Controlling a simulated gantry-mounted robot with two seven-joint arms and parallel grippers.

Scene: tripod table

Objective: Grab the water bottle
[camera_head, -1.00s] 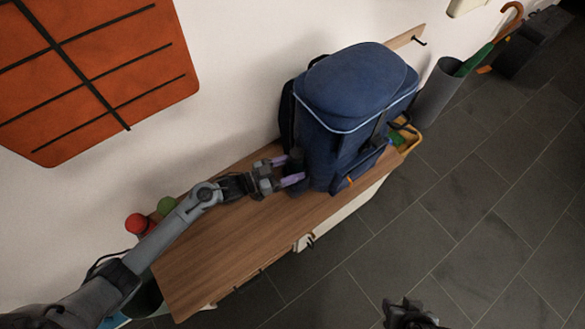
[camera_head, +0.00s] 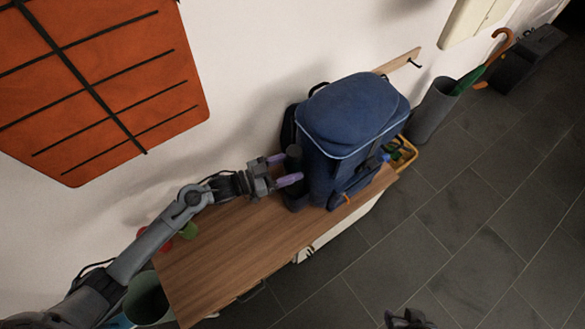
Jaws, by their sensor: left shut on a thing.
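A dark water bottle (camera_head: 293,157) stands upright at the left side of the blue backpack (camera_head: 352,112). My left gripper (camera_head: 284,169) is shut on the bottle, with its purple fingers on either side of it. The lower part of the bottle is hard to make out against the dark side pocket of the backpack. The backpack stands on a wooden bench (camera_head: 222,245). Part of my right gripper (camera_head: 410,319) shows at the bottom edge; its fingers cannot be made out.
A grey umbrella stand (camera_head: 433,112) and a yellow tray (camera_head: 402,158) are beyond the backpack. A bin (camera_head: 146,299) stands at the lower left. The front of the bench top is clear.

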